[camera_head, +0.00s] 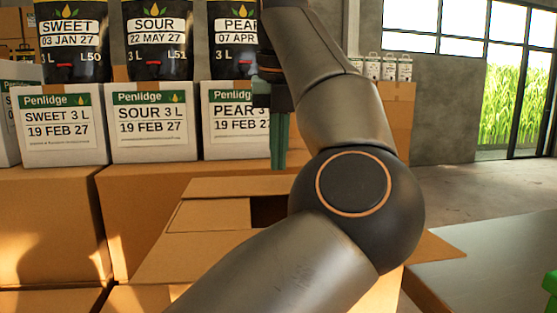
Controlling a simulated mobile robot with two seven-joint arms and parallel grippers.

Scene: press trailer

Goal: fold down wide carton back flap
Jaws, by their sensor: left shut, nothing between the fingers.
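The wide brown carton (222,247) stands in the lower middle, with a dark opening showing beside my arm. A long cardboard panel (240,187) runs along its far side, apparently the back flap; its exact angle is hard to tell. Another flap (440,248) sticks out to the right. My left gripper (279,166) points down with greenish fingers shut and empty, just above the far edge of the carton; I cannot tell whether it touches the panel. My left arm hides much of the carton's middle and right. My right gripper is out of view.
White Penlidge boxes (153,125) stand on large brown cartons (45,225) behind and left, with black pouches (160,40) above. A dark grey surface (495,265) lies at right, with a green object (551,285) at its edge. Open floor (470,190) shows beyond.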

